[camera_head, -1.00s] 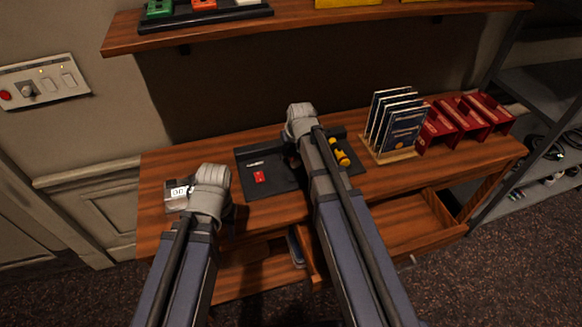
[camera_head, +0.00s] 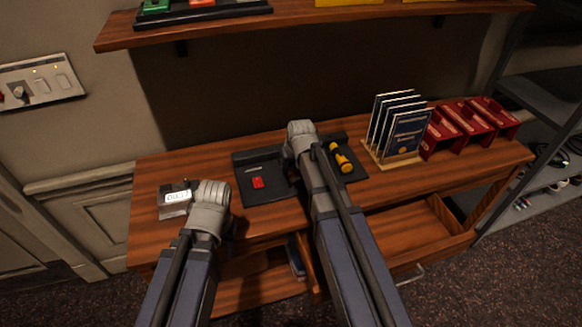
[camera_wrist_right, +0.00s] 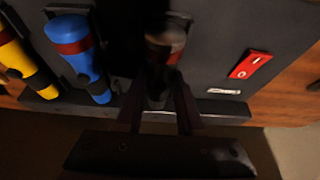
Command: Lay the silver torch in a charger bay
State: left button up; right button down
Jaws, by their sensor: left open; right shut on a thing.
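The dark charger (camera_head: 265,190) lies on the wooden desk and also shows in the right wrist view (camera_wrist_right: 215,55). My right gripper (camera_wrist_right: 160,100) is shut on the silver torch (camera_wrist_right: 163,60), a dim, shadowed body with a reddish band, over the charger between the blue torch and the red switch. Whether the silver torch rests in its bay I cannot tell. The blue torch (camera_wrist_right: 78,50) and the yellow torch (camera_wrist_right: 18,60) lie in bays beside it; the yellow one also shows in the head view (camera_head: 342,158). My left gripper (camera_head: 210,208) is open over the desk's left part, its fingers mostly hidden.
The charger has a red switch (camera_head: 257,183). A card rack (camera_head: 398,135) and red holders (camera_head: 465,125) stand to the right. Open drawers (camera_head: 415,230) jut out below the desktop. A shelf (camera_head: 300,18) hangs above.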

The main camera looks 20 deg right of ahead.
jog(key=shift+f, duration=0.2)
jog(key=c, duration=0.5)
grip_release()
jog(key=shift+r, duration=0.1)
jog(key=p+v, duration=1.1)
jog(key=v, duration=0.1)
jog(key=s+a+n+g, duration=0.1)
jog(key=s+a, duration=0.3)
jog(key=s, duration=0.2)
jog(key=s+a+n+g+h, duration=0.1)
jog(key=s+a+g, duration=0.1)
jog(key=s+a, duration=0.3)
jog(key=s+a+f+n+g, duration=0.1)
jog(key=s+a, duration=0.3)
jog(key=s, duration=0.4)
jog(key=shift+s+a+f+g+h, duration=0.1)
jog(key=shift+s+a+g+h, duration=0.2)
jog(key=shift+g, duration=0.2)
jog(key=shift+w, duration=0.1)
